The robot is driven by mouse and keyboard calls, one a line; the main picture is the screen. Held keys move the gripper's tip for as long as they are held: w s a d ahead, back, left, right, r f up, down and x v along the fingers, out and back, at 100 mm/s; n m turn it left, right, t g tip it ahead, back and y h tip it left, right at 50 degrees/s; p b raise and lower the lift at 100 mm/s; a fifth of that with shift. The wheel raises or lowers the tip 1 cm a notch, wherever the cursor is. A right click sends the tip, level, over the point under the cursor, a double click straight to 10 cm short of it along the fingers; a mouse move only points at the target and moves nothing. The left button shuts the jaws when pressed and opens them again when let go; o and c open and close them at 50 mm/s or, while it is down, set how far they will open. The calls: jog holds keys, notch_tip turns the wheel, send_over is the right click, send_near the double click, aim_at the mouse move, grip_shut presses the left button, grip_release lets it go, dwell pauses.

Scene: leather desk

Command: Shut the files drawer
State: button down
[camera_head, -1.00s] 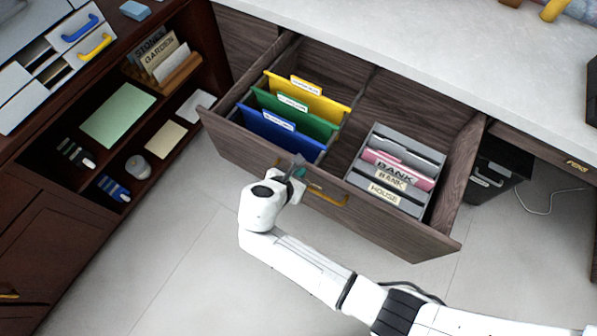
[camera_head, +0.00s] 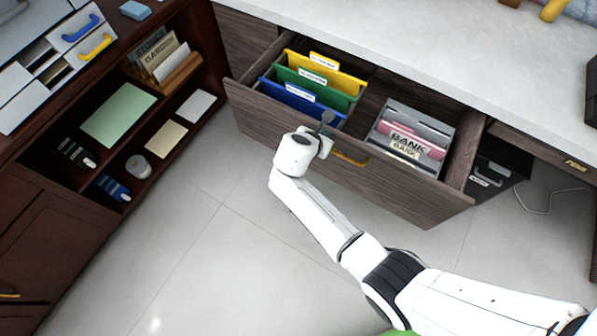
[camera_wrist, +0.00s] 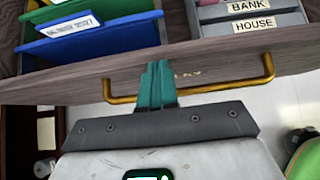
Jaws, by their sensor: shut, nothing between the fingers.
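The files drawer (camera_head: 400,190) is a dark wood drawer, partly pulled out from under the pale desk top. It holds blue, green and yellow hanging folders (camera_head: 320,79) on the left and a grey box of labelled files (camera_head: 415,128) on the right. Its brass handle (camera_head: 350,159) is on the front panel and also shows in the wrist view (camera_wrist: 262,86). My gripper (camera_head: 326,122) is at the drawer front, left of the handle's middle. In the wrist view its teal fingers (camera_wrist: 155,84) are together and empty, against or very near the front panel; exact contact is hard to tell.
A dark wood shelf unit (camera_head: 110,125) with papers and a card holder stands to the left. A black cabinet (camera_head: 497,170) is under the desk to the right. The grey floor (camera_head: 200,250) in front is clear.

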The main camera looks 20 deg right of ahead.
jog(key=w+d+b, duration=0.3)
jog(key=w+d, duration=0.2)
jog(key=d, duration=0.2)
jog(key=w+d+b, duration=0.4)
jog(key=w+d, duration=0.1)
jog(key=d, duration=0.3)
jog(key=w+d+b, duration=0.3)
jog(key=w+d, duration=0.3)
jog(key=d, duration=0.1)
jog(key=shift+d+f+b, duration=0.2)
jog(key=shift+b, duration=0.15)
jog(key=shift+w+d+r+b, duration=0.15)
jog(key=shift+w+d+b, duration=0.35)
jog(key=shift+w+d, duration=0.4)
jog(key=shift+s, duration=0.1)
